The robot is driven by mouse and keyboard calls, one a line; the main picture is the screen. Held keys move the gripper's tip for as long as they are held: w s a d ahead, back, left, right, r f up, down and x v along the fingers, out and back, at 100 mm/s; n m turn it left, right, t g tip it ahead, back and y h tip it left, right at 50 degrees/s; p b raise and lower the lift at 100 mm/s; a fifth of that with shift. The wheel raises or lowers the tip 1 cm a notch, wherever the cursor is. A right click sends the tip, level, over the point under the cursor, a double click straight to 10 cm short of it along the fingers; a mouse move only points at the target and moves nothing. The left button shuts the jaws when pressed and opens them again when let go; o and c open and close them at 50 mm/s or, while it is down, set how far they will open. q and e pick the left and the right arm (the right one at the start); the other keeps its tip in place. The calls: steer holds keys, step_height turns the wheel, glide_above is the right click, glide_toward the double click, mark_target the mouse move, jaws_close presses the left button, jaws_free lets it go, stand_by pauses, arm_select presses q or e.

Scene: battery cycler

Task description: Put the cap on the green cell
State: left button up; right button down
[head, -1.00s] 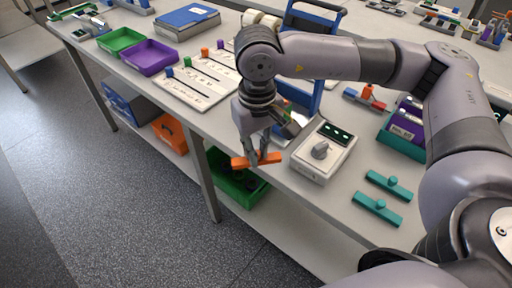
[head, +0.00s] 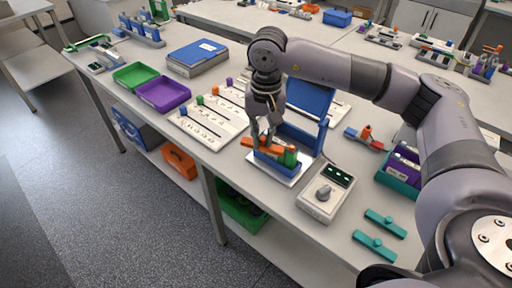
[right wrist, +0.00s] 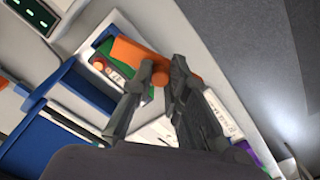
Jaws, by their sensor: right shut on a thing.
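My right gripper (head: 264,140) points down and is shut on the orange cap, a bar with a round knob (right wrist: 160,76). The orange cap (head: 276,150) is over the blue holder (head: 272,167) on the white base plate. The green cell (head: 290,156) stands in the holder, at its right end in the head view. In the right wrist view the cap (right wrist: 132,54) partly covers the green cell (right wrist: 104,49). I cannot tell whether the cap touches it. My left gripper is not in view.
A blue raised panel (head: 308,101) stands right behind the holder. A grey device with a knob (head: 326,193) is to the right, with two teal caps (head: 375,245) in front. A white board with small colored pieces (head: 207,121), purple tray (head: 163,93) and green tray (head: 136,74) lie left.

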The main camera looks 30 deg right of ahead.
arm_select(q)
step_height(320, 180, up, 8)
steer(key=p, duration=0.6)
arm_select(e)
steer(key=w+d+r+m, duration=0.3)
steer(key=d+r+m, duration=0.1)
steer(key=d+r, duration=0.25)
steer(key=shift+d+f+b, duration=0.15)
steer(key=shift+f+b, duration=1.75)
steer(key=shift+f, duration=1.55)
steer(key=shift+f+b, duration=0.65)
steer(key=shift+f, duration=0.1)
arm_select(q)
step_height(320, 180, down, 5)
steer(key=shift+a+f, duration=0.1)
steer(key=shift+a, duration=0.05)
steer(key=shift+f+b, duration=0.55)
arm_select(e)
steer(key=shift+f, duration=0.15)
arm_select(q)
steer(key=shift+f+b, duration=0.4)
steer(key=shift+b, duration=0.05)
arm_select(e)
steer(key=shift+f, duration=0.45)
